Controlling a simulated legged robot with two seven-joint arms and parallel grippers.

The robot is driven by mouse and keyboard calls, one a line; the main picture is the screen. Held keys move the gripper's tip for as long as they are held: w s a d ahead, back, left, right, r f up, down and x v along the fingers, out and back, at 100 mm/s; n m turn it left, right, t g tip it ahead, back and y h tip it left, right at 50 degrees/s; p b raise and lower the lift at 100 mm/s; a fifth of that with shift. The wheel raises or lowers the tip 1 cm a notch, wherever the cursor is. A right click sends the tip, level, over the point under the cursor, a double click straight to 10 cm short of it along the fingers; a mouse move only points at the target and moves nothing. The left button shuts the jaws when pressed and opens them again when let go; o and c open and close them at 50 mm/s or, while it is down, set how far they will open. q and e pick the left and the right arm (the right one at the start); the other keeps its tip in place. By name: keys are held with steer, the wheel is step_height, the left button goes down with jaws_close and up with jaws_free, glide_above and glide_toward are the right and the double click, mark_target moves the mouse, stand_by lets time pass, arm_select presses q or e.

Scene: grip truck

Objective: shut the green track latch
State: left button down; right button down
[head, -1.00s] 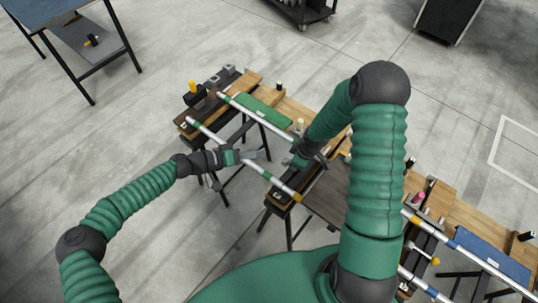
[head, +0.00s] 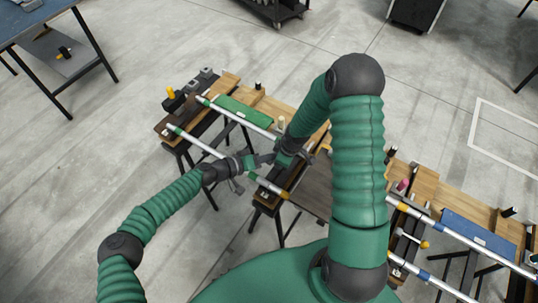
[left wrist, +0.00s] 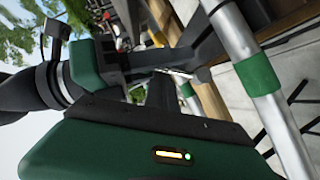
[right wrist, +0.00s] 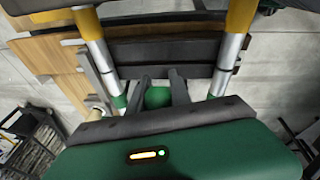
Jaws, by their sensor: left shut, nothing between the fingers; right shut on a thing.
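The green latch knob (right wrist: 157,97) shows between the two dark fingers of my right gripper (right wrist: 160,82) in the right wrist view. That gripper is shut on it, between two silver rails with green and orange bands. In the head view my right gripper (head: 301,153) is at the table gap, partly hidden by my arm. My left gripper (head: 266,160) is shut and empty, close to the right one and over the near rail (head: 205,146). In the left wrist view its fingers (left wrist: 160,92) are close to my right gripper. The rest of the latch is hidden.
A green pad (head: 244,112) lies on the left wooden table. The right table holds a blue pad (head: 477,236), more rails and a yellow-knobbed part (head: 424,244).

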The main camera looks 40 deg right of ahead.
steer(key=shift+a, duration=0.1)
steer(key=c, duration=1.3)
jaws_free()
steer(key=shift+w+r, duration=0.1)
steer(key=shift+r, duration=0.05)
steer(key=shift+r, duration=0.3)
steer(key=v, duration=0.7)
steer(key=shift+s+d, duration=0.25)
steer(key=shift+s+a+r+m+b, duration=0.3)
steer(key=shift+s+a+r+m, duration=0.95)
steer(key=shift+a, duration=1.25)
steer(key=shift+s+a+r+m+b, duration=0.25)
steer(key=shift+s+a+r+m, duration=0.65)
steer(key=shift+s+a+r, duration=1.2)
steer(key=shift+s+a+r+m+b, duration=0.3)
steer(key=shift+s+a+r+m, duration=0.7)
steer(key=shift+a, duration=1.95)
